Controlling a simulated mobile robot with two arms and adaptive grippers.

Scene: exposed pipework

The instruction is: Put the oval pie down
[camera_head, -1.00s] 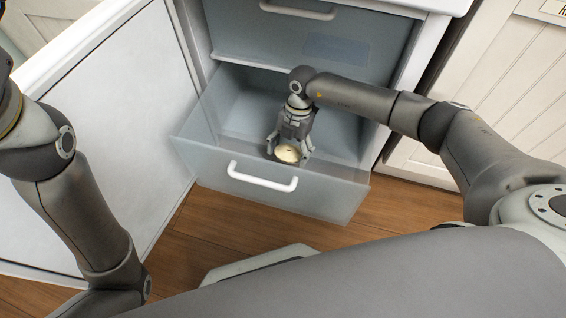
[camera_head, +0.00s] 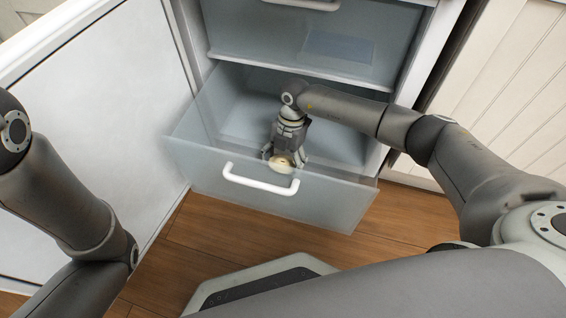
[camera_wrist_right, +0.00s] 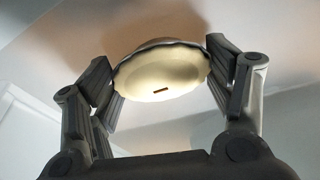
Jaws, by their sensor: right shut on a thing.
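The oval pie (camera_head: 284,164) is a pale, round-edged thing held at the tips of my right gripper (camera_head: 282,158), inside the open lower drawer (camera_head: 222,120), close behind its front panel. In the right wrist view the pie (camera_wrist_right: 163,74) shows a cream surface with a scalloped rim and a small dark slot. The two fingers of my right gripper (camera_wrist_right: 163,85) press on its left and right sides. Whether the pie touches the drawer floor, I cannot tell. My left arm is at the left of the head view, but its gripper is out of frame.
The drawer's translucent front has a white handle (camera_head: 260,179). A white door panel (camera_head: 100,130) stands open on the left. Drawer room behind and to the right of my gripper looks clear. The floor (camera_head: 220,235) is wooden.

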